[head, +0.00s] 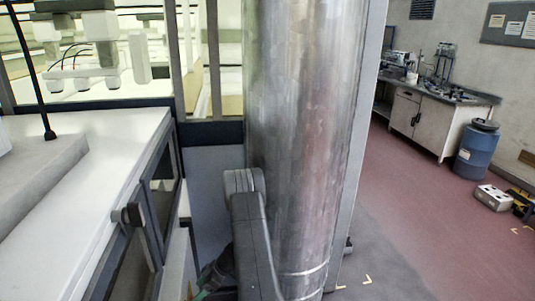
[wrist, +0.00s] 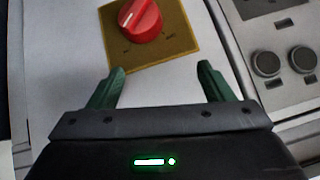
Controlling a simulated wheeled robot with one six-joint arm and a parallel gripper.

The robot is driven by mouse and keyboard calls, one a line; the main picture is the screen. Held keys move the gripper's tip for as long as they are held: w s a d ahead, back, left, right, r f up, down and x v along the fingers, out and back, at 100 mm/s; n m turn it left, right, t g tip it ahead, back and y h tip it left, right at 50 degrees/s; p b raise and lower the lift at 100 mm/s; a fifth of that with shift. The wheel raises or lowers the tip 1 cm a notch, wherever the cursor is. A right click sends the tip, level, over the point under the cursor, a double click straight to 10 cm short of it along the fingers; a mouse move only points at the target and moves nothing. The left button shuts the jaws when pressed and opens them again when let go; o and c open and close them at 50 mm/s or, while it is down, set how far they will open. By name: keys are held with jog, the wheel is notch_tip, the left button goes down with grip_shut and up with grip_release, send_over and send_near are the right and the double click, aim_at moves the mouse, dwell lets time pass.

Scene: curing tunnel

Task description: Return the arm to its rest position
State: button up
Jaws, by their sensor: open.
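In the wrist view my gripper (wrist: 160,86) shows two green fingers spread wide apart, with nothing between them. Beyond the fingertips is a red rotary knob (wrist: 140,20) on a yellow square plate (wrist: 172,42), fixed to a pale panel (wrist: 62,50). The knob is apart from the fingers. In the head view a grey arm link of mine shows at the bottom centre, and the gripper's fingers cannot be made out clearly there.
Two black knobs (wrist: 267,63) sit on a grey panel at the right of the wrist view. A large metal cylinder (head: 300,130) stands close in the head view, beside a white-topped cabinet (head: 100,150).

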notch_tip(320, 180, down, 8)
jog(key=a+b, duration=0.1)
jog(key=b, duration=0.4)
jog(key=shift+w+a+f+b, duration=0.15)
jog(key=shift+f+b, duration=0.1)
jog(key=shift+b, duration=0.05)
jog(key=shift+r, duration=0.1)
notch_tip(320, 180, up, 11)
jog(key=d+p, duration=0.1)
jog(key=p, duration=0.7)
notch_tip(320, 180, down, 12)
jog(key=n+t+b, duration=0.1)
jog(key=t+b, duration=0.1)
jog(key=b, duration=1.2)
jog(key=shift+s+a+r+y, duration=0.15)
jog(key=shift+s+a+y, duration=0.15)
jog(key=shift+a, duration=0.15)
jog(key=n+t+b, duration=0.1)
jog(key=b, duration=0.5)
jog(key=shift+s+t+y, duration=0.1)
jog(key=shift+t+y, duration=0.2)
jog(key=shift+t, duration=0.1)
jog(key=n+t+b, duration=0.1)
jog(key=b, duration=0.5)
jog(key=t+y+b, duration=0.1)
jog(key=b, duration=0.5)
jog(key=shift+s+d+f+n+t, duration=0.1)
jog(key=shift+s+f+n+t, duration=0.15)
jog(key=shift+n+t, duration=0.15)
